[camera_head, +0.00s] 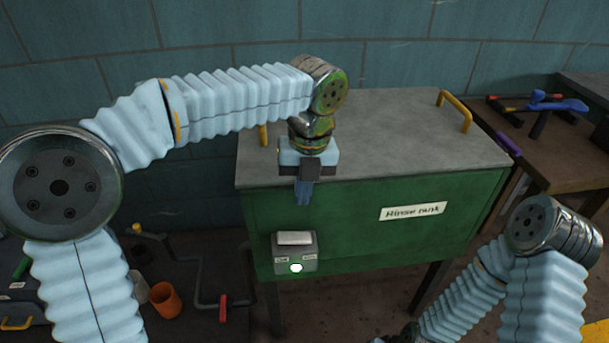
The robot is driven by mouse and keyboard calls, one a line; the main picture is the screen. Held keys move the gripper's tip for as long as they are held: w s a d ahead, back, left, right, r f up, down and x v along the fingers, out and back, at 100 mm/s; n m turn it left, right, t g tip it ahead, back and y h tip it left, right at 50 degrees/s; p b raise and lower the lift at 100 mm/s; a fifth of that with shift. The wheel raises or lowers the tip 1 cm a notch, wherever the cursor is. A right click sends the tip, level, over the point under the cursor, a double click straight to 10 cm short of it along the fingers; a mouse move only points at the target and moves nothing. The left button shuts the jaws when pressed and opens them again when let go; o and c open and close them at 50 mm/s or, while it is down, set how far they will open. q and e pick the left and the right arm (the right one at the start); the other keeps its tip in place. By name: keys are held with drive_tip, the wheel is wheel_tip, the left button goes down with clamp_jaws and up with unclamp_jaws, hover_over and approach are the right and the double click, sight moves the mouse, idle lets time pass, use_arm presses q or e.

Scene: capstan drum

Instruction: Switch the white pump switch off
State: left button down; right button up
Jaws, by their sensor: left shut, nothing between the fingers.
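The white pump switch (295,238) is a pale rocker on a small grey box on the front of the green tank, near its left end. A green light (296,268) glows below it between two small labels too small to read. My left gripper (303,198) is shut and empty, pointing down in front of the tank's upper front edge. In the picture it is just above the switch box, with a gap between them. My right arm reaches down at the lower right, and its gripper is out of view.
The green tank (350,230) has a grey lid (395,125) with yellow handles and a "Rinse tank" label (413,211). A wooden bench (545,165) with tools stands at right. An orange cup (165,300) and a pipe with a red handle are at lower left.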

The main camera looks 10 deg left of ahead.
sight(285, 235)
use_arm(q)
drive_tip(key=shift+d+r, duration=0.15)
drive_tip(key=shift+r, duration=0.65)
drive_tip(key=shift+d+r, duration=0.15)
drive_tip(key=shift+r, duration=0.65)
drive_tip(key=shift+a, duration=0.1)
drive_tip(key=shift+w+a+r+y+b, duration=0.15)
drive_tip(key=shift+w+a+y+b, duration=0.1)
drive_tip(key=shift+a+y+b, duration=0.4)
drive_tip(key=shift+a, duration=0.1)
drive_tip(key=b+x, duration=0.1)
drive_tip(key=x, duration=0.6)
drive_tip(key=b+x, duration=0.1)
drive_tip(key=x, duration=0.6)
drive_tip(key=shift+s, duration=0.1)
drive_tip(key=shift+d, duration=0.25)
